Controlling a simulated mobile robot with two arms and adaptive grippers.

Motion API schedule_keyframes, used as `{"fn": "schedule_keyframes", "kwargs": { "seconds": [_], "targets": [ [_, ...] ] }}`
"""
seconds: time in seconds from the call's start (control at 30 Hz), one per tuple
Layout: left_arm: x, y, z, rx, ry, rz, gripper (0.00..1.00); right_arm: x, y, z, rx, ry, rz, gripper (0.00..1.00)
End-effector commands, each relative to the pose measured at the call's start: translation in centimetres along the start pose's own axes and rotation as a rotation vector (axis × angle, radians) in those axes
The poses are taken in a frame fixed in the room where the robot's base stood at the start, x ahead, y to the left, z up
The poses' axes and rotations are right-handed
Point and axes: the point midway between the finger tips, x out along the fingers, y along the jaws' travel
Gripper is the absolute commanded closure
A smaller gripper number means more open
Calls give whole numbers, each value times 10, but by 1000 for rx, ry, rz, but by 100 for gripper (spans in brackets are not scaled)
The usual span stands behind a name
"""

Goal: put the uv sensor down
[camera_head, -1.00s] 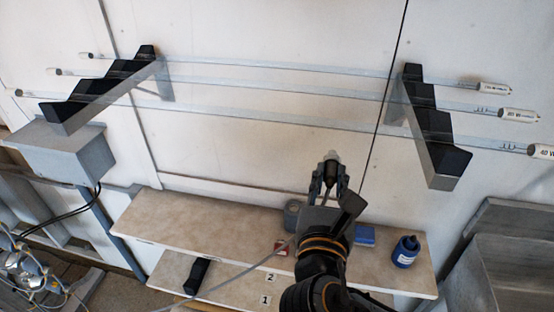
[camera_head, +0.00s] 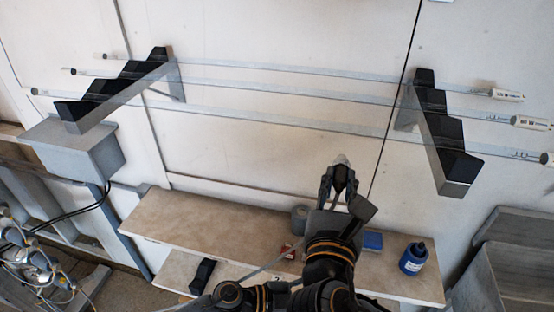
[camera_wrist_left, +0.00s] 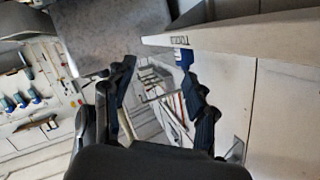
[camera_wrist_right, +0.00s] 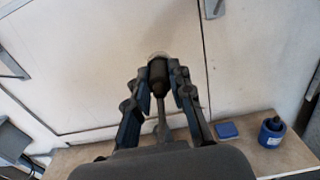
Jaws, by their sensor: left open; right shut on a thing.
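My right gripper (camera_head: 340,170) is shut on the UV sensor (camera_head: 341,160), a dark cylinder with a pale, clear-looking tip. It points the sensor up and away, in front of the white wall and above the bench. In the right wrist view the sensor (camera_wrist_right: 158,75) sits between both fingers, tip outward, with a grey cable (camera_wrist_right: 162,122) running back from it. My left gripper (camera_wrist_left: 157,68) is open and empty in the left wrist view. I cannot make it out in the head view. The upper shelf (camera_head: 200,215) of the bench is below the sensor.
On the upper shelf are a grey cylinder (camera_head: 299,213), a small red box (camera_head: 290,252), a blue box (camera_head: 373,241) and a blue bottle (camera_head: 414,258). A black object (camera_head: 203,276) lies on the lower shelf (camera_head: 175,268). Glass tubes (camera_head: 280,107) span stepped holders (camera_head: 444,145). The upper shelf's left half is clear.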

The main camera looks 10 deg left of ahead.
Motion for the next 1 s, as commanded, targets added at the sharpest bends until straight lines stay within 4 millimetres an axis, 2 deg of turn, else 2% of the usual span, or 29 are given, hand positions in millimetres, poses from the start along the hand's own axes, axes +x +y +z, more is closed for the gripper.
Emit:
{"fn": "schedule_keyframes", "kwargs": {
  "seconds": [0.03, 0.17, 0.3, 0.4, 0.5, 0.63, 0.77, 0.87, 1.0],
  "targets": [
    [-7, -26, -13, 67, 19, -5, 44, 0, 0, 0, 0, -1, 0, 100],
    [-28, -85, -52, 252, 62, -13, 44, 0, 0, 0, 0, -1, 0, 100],
    [-60, -145, -102, 491, 84, -11, 44, 0, 0, 0, 0, -1, 0, 100],
    [-86, -179, -140, 674, 77, -4, 44, 0, 0, 0, 0, -1, 0, 100],
    [-112, -204, -173, 847, 49, 6, 44, 0, 0, 0, 0, -1, 0, 100],
    [-140, -223, -206, 1024, 0, 19, 44, 0, 0, 0, 0, -1, 0, 100],
    [-157, -233, -224, 1127, -42, 27, 44, 0, 0, 0, 0, -1, 0, 100],
    [-160, -235, -229, 1157, -56, 30, 44, 0, 0, 0, 0, -1, 0, 100],
    [-147, -236, -230, 1161, -56, 28, 44, 0, 0, 0, 0, -1, 0, 100]
  ]
}}
